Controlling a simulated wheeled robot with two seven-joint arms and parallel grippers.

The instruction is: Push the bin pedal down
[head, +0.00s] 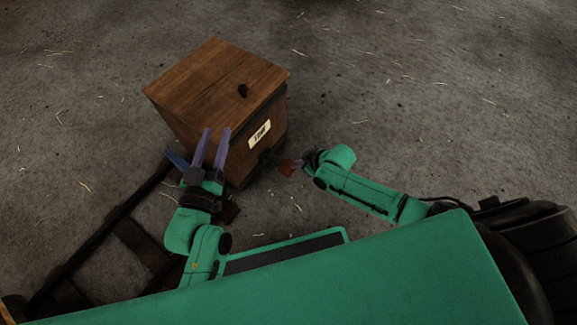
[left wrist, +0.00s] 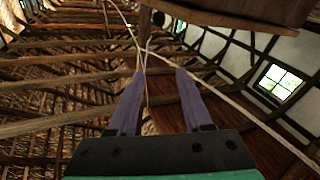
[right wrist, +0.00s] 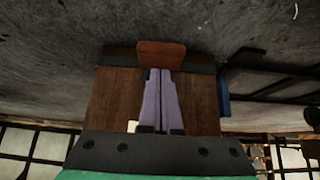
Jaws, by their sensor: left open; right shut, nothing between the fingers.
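The bin is a brown wooden box (head: 215,85) with a flat lid, a small dark knob and a white label on its front. Its pedal (head: 288,167) is a small red-brown plate low at the front. The pedal also shows in the right wrist view (right wrist: 161,55), at the bin's foot near the floor. My right gripper (head: 296,165) is shut and empty, its fingertips right at the pedal; I cannot tell whether they touch it. My left gripper (head: 216,130) is open and empty, with its fingers pointing up in front of the bin's left part.
A dark ladder-like frame (head: 128,232) lies on the floor left of the bin. A narrow blue piece (head: 177,160) shows beside my left gripper; I cannot tell what it is. The straw-strewn floor right of and behind the bin is clear.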

